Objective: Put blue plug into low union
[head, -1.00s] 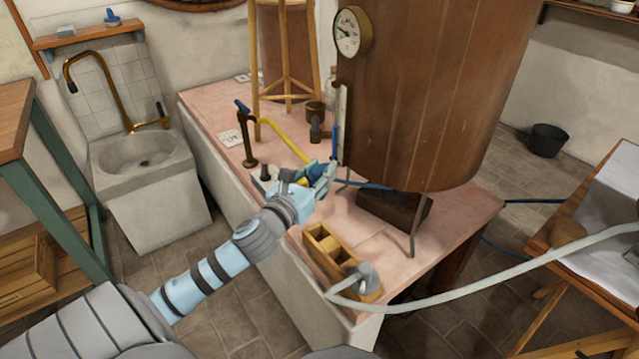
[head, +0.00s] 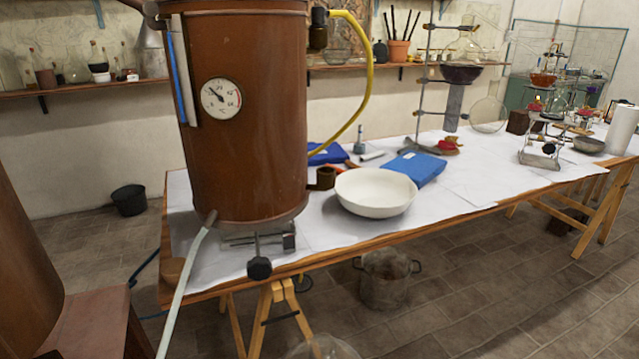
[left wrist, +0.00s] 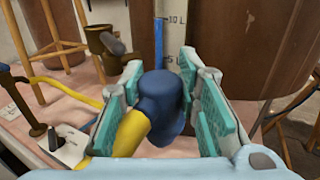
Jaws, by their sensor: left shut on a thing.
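In the left wrist view my left gripper (left wrist: 160,72) has its teal pads on both sides of the blue plug (left wrist: 158,102). A yellow hose (left wrist: 131,133) runs from the plug toward the lower left. Beyond the fingers, to the left, is a brass union (left wrist: 102,40) with an open cup, apart from the plug. In the head view a low brass union (head: 322,180) sticks out at the lower right of a copper vessel (head: 250,150). Neither gripper shows in the head view, and my right gripper is in no view.
The copper vessel stands on a white-covered table (head: 480,186). A white bowl (head: 375,192) sits close to its low union. A pale hose (head: 190,270) hangs from the vessel's base.

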